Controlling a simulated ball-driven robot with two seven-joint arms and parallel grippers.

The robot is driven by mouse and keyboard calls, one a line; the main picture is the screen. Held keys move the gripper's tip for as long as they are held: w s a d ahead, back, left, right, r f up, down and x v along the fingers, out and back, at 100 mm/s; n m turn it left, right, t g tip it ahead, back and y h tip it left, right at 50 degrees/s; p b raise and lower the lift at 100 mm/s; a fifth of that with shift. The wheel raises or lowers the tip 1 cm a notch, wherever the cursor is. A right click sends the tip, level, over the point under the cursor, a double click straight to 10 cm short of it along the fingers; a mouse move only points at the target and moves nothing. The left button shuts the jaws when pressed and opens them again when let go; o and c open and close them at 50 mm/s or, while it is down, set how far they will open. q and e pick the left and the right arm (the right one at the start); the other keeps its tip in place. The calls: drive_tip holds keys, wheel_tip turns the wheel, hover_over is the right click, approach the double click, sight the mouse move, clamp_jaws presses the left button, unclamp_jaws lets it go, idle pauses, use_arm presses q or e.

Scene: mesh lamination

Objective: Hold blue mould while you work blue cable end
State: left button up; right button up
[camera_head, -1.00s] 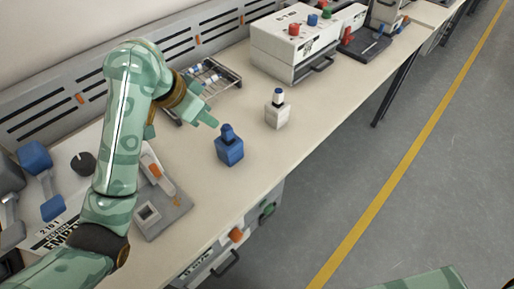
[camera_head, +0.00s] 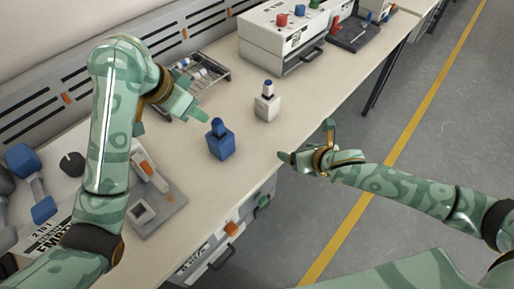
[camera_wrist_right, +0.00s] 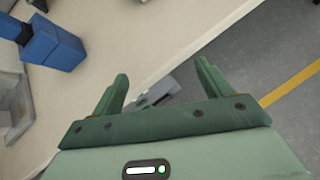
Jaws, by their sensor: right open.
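The blue mould (camera_head: 221,148) stands upright on the bench, a blue block with a narrower blue piece (camera_head: 217,127) on top, seemingly the blue cable end. It also shows at the upper left of the right wrist view (camera_wrist_right: 52,45), partly cut off. My left gripper (camera_head: 203,115) is just behind and above the mould, apparently apart from it; its finger gap cannot be made out. My right gripper (camera_head: 305,142) is open and empty, off the bench's front edge to the right of the mould. Its two spread fingers show in the right wrist view (camera_wrist_right: 162,75).
A white mould (camera_head: 267,108) with a blue-tipped piece stands behind and right of the blue one. A wire rack (camera_head: 200,75) lies near the back panel. A grey device (camera_head: 158,200) sits at left. A white box (camera_head: 285,45) stands at the far end. Bench around the blue mould is clear.

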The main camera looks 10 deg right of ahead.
sight(216, 133)
drive_tip(key=s+a+r+n+t+y, duration=0.1)
drive_tip(key=s+a+r+n+y, duration=0.15)
drive_tip(key=a+r, duration=0.3)
drive_tip(key=s+a+r+n+y, duration=0.1)
drive_tip(key=a+r+n+y, duration=0.2)
drive_tip(key=a, duration=0.4)
drive_tip(key=shift+h, duration=0.35)
drive_tip(key=x, duration=0.5)
drive_tip(key=r+x, duration=0.1)
drive_tip(key=x, duration=1)
drive_tip(key=shift+w+a+r, duration=0.15)
drive_tip(key=shift+w+a, duration=0.05)
drive_tip(key=shift+w, duration=0.2)
drive_tip(key=c, duration=1.5)
drive_tip(key=shift+o, duration=0.2)
